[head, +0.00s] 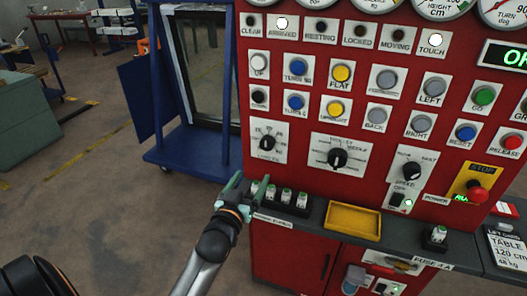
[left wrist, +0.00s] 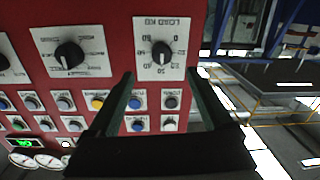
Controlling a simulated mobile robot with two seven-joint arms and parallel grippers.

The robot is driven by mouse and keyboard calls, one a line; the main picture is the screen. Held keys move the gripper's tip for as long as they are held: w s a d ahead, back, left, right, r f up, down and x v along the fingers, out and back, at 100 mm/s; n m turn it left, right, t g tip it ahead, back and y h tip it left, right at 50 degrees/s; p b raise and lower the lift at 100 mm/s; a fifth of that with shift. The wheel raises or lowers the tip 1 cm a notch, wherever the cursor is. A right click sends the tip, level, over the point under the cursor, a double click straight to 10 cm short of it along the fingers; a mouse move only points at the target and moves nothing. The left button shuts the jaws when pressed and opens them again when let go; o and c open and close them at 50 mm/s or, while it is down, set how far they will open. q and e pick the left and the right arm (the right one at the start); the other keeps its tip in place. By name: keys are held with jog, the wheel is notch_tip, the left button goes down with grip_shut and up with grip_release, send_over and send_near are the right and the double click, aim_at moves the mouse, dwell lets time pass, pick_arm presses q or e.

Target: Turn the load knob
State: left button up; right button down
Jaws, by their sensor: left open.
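The load knob (head: 267,142) is a black rotary knob on a white dial plate at the lower left of the red panel. In the left wrist view, which is turned over, the load knob (left wrist: 162,54) shows beyond the fingertips, its plate marked LOAD KG. My left gripper (head: 248,188) is open, below the knob in the head view and in front of the panel. In the left wrist view its two dark fingers (left wrist: 160,85) stand apart with nothing between them; the knob appears beyond the gap, not touched. My right gripper is not in view.
Two more rotary knobs (head: 338,158) (head: 411,170) sit to the right. Several buttons fill the panel above. A grey ledge with fuses (head: 286,196) and a yellow tray (head: 354,221) runs below. A blue frame cart (head: 190,152) stands left; the floor there is clear.

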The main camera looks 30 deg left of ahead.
aim_at(266, 147)
pick_arm(q)
jog(key=x, duration=0.8)
jog(key=r+x, duration=0.1)
jog(key=x, duration=0.3)
jog(key=shift+w+a, duration=0.35)
grip_shut()
dwell(0.4)
